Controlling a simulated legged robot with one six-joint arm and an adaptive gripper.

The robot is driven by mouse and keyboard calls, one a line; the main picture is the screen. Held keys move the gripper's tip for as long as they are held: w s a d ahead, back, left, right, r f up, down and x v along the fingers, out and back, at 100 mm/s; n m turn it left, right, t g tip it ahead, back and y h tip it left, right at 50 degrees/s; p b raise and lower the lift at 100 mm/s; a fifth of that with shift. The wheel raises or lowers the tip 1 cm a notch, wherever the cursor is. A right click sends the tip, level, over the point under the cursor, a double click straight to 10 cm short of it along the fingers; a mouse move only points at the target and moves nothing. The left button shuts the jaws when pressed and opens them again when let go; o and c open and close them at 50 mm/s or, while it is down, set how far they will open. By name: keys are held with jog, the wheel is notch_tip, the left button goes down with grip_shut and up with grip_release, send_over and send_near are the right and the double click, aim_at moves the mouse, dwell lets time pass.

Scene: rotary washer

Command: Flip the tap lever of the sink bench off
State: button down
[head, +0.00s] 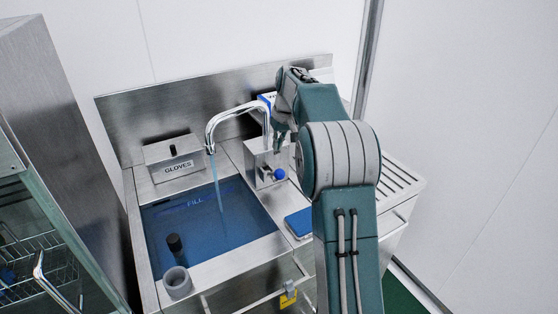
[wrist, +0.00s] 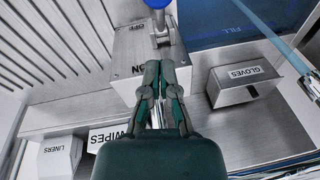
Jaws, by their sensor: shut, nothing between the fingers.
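The sink bench's tap box (head: 262,160) is a steel block to the right of the curved chrome spout (head: 232,110). A blue water stream (head: 215,185) runs from the spout into the basin. The lever has a blue knob (head: 279,174), low at the box's front side. In the wrist view the lever's metal stem (wrist: 161,36) stands beside the OFF label, and its blue knob (wrist: 157,3) is cut by the top edge. My gripper (wrist: 160,66) is shut and empty, over the box by the partly hidden ON label; it appears behind the knob in the head view (head: 279,143).
A GLOVES box (head: 174,160) stands left of the spout. WIPES (wrist: 112,138) and LINERS (wrist: 60,155) boxes sit at the back. A blue pad (head: 299,222) lies right of the basin (head: 180,225). A tall steel cabinet (head: 60,130) stands left.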

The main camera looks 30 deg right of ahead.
aim_at(276, 174)
jog(key=shift+s+a+f, duration=0.1)
jog(key=shift+s+f, duration=0.25)
jog(key=shift+f, duration=0.35)
jog(key=shift+s+a+f, duration=0.1)
jog(key=shift+s+f, duration=0.3)
jog(key=shift+f, duration=0.35)
jog(key=shift+s+a+f, duration=0.1)
jog(key=shift+s+f, duration=0.25)
jog(key=shift+f, duration=0.35)
